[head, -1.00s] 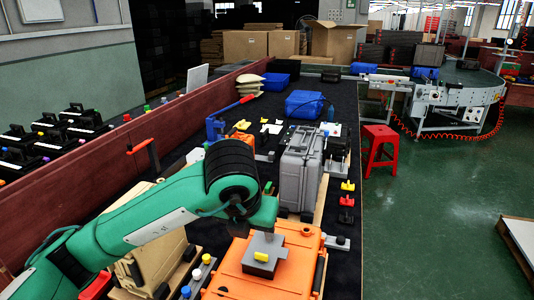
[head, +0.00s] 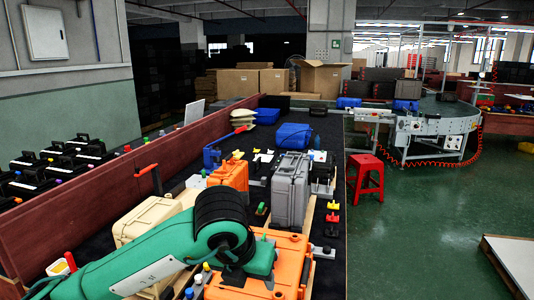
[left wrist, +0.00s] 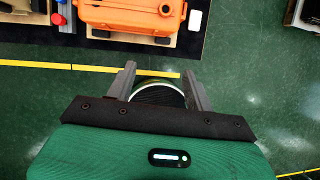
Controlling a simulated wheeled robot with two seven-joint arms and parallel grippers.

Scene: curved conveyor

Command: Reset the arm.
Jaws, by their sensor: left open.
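My left arm (head: 150,268) comes in from the lower left of the head view, its dark ribbed joint beside the near orange case (head: 285,250). My left gripper shows clearly in the left wrist view (left wrist: 158,70). Its two grey fingers are spread apart with nothing held between them. It points over green floor, in front of the orange case, which shows at the top of that view (left wrist: 130,14). A round pale-rimmed dark thing lies behind the fingers; I cannot tell what it is. My right gripper is not in view.
The dark conveyor carries a grey case (head: 291,190), a farther orange case (head: 230,172), a beige case (head: 148,217) and a blue bin (head: 293,136). A red side wall (head: 95,205) runs along the left. A red stool (head: 366,177) stands on open floor at right.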

